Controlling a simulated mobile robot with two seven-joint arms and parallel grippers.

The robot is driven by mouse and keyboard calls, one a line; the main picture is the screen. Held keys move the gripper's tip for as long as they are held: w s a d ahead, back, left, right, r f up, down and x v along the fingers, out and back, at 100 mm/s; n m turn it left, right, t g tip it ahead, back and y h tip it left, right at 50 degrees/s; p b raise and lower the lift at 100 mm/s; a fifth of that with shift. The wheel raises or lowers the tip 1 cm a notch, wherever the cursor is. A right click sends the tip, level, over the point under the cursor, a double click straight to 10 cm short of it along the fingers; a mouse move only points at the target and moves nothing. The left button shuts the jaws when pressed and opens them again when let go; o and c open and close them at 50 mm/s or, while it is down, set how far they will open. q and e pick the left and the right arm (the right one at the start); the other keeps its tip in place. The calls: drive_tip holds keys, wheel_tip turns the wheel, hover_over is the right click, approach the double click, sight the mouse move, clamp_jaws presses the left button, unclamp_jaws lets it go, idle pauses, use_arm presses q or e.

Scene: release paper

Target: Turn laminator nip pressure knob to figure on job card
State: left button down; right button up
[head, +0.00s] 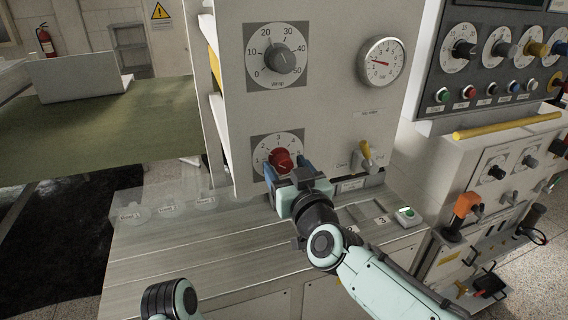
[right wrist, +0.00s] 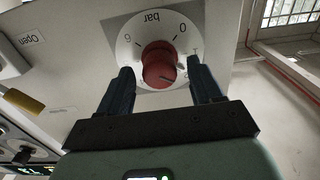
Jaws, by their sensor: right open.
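The red knob (head: 281,160) sits at the centre of a white numbered dial (head: 262,146) on the light grey machine front. In the right wrist view the knob (right wrist: 159,62) appears upside down, with "bar", 0 and 6 readable on its dial (right wrist: 128,45). A thin mark on the knob points to the lower right there. My right gripper (head: 290,170) is open, its dark blue fingers on either side of the knob; the wrist view shows the fingers (right wrist: 158,85) spread around it. Contact cannot be told. No job card is clearly readable.
Above are a grey knob (head: 280,60) on a 0–50 dial and a pressure gauge (head: 381,63). A yellow-handled lever (head: 366,152) stands close right of my gripper. A control panel (head: 505,85) is at right. The slatted metal deck (head: 190,255) below is largely clear.

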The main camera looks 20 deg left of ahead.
drive_tip(key=shift+x, duration=0.95)
drive_tip(key=shift+c, duration=0.3)
drive_tip(key=c, duration=1)
drive_tip(key=shift+m, duration=0.4)
drive_tip(key=m, duration=0.4)
drive_tip(key=shift+d+m, duration=0.1)
drive_tip(key=shift+m, duration=0.2)
drive_tip(key=m, duration=0.5)
drive_tip(key=shift+m+b, duration=0.3)
